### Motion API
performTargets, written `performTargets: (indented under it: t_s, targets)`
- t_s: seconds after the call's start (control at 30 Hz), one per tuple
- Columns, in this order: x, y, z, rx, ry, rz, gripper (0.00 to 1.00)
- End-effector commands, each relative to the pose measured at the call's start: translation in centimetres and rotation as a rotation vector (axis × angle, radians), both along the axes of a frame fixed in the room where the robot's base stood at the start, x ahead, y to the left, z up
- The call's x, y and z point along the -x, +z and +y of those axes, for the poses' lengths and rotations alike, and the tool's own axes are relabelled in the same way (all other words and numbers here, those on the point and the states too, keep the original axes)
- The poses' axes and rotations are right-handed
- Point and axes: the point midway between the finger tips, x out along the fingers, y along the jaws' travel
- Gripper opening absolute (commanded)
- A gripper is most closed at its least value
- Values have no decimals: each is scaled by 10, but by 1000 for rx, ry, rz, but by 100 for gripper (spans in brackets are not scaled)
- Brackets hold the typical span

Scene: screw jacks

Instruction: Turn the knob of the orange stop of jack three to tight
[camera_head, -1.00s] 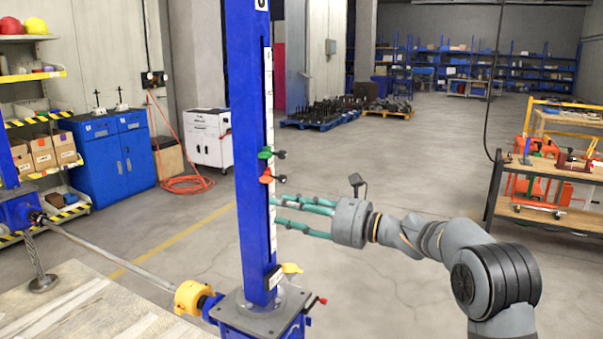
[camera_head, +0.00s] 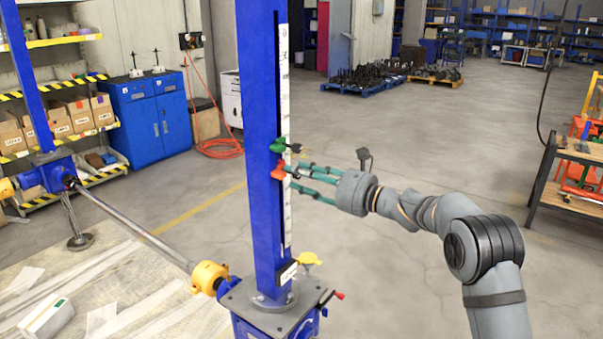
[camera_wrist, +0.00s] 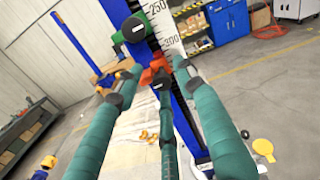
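The orange stop (camera_head: 279,171) sits on the blue jack column (camera_head: 257,120), just below a green stop (camera_head: 279,146). In the wrist view the orange stop (camera_wrist: 147,78) shows between my fingers, partly hidden; a dark round end in front of it may be its knob or a fingertip. My gripper (camera_head: 299,177) reaches in from the right with its teal fingers at the orange stop's level. In the wrist view the fingers (camera_wrist: 155,80) are spread around the stop's front, with gaps between the tips. I cannot tell whether any finger touches the knob.
The green stop's black knob (camera_wrist: 133,28) is close above my fingers. A white scale (camera_head: 284,70) runs along the column. A yellow pointer (camera_head: 308,259) and a red-tipped lever (camera_head: 339,295) are lower down. The floor to the right is mostly open; a wooden-topped cart (camera_head: 571,155) stands there.

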Motion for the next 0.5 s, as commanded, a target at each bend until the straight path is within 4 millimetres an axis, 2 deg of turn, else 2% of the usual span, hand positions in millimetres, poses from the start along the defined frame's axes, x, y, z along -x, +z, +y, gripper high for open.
performTargets:
  t_s: [0.1, 0.5]
  targets:
    - [0, 0, 0, 0, 0, 0, 38]
    - [0, 0, 0, -1, 0, -1, 14]
